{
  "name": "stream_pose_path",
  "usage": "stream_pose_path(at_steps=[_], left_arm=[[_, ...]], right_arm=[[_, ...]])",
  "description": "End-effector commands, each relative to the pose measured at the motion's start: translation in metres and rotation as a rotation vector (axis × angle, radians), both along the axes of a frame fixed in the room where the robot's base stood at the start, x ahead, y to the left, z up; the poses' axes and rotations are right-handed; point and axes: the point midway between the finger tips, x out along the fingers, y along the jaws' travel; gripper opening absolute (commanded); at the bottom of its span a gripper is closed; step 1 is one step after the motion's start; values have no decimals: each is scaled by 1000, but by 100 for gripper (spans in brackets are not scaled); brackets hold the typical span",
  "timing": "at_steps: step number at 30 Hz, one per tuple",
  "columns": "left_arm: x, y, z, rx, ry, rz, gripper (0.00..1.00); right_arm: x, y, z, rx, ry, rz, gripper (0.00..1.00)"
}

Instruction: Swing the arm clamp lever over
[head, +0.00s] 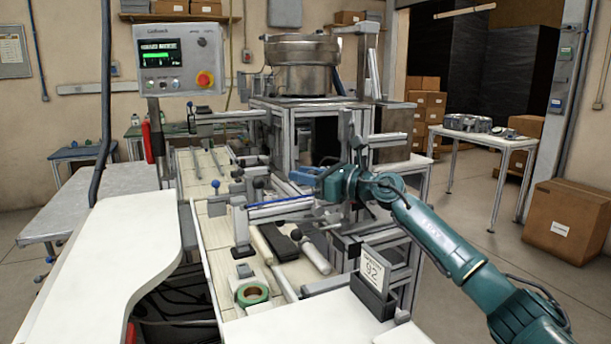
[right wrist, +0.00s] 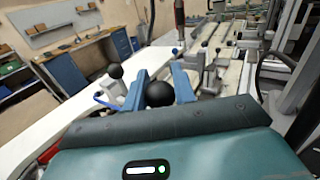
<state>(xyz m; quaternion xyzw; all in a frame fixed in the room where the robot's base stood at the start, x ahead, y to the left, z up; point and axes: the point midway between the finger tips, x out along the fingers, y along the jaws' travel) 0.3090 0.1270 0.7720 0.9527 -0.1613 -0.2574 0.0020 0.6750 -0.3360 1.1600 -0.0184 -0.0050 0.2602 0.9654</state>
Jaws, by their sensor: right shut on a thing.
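My right gripper (head: 305,176) reaches in from the right over the labelling machine. In the right wrist view its two blue fingers (right wrist: 160,84) stand on either side of a black ball knob (right wrist: 160,94), which I take to be the clamp lever's knob. The gripper is shut on this knob. The lever's stem below it is hidden by the gripper body in the right wrist view. In the head view I cannot make out the held knob between the fingers. My left gripper is not in view.
Another black ball knob (right wrist: 115,71) stands close to the left finger. A blue-tipped lever (head: 216,184) rises from the conveyor bed. A green tape reel (head: 252,293) lies at the near end. A numbered card holder (head: 374,284) stands near my forearm. The white worktop (head: 110,265) is bare.

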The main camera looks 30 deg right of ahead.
Motion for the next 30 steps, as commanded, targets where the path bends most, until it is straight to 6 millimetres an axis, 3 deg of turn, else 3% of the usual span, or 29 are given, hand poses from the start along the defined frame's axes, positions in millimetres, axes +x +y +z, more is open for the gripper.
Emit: stream_pose_path(at_steps=[16, 30], left_arm=[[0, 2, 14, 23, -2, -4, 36], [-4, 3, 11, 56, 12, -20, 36]], right_arm=[[1, 11, -1, -130, 8, 0, 0], [1, 39, -24, -123, 15, 7, 0]])
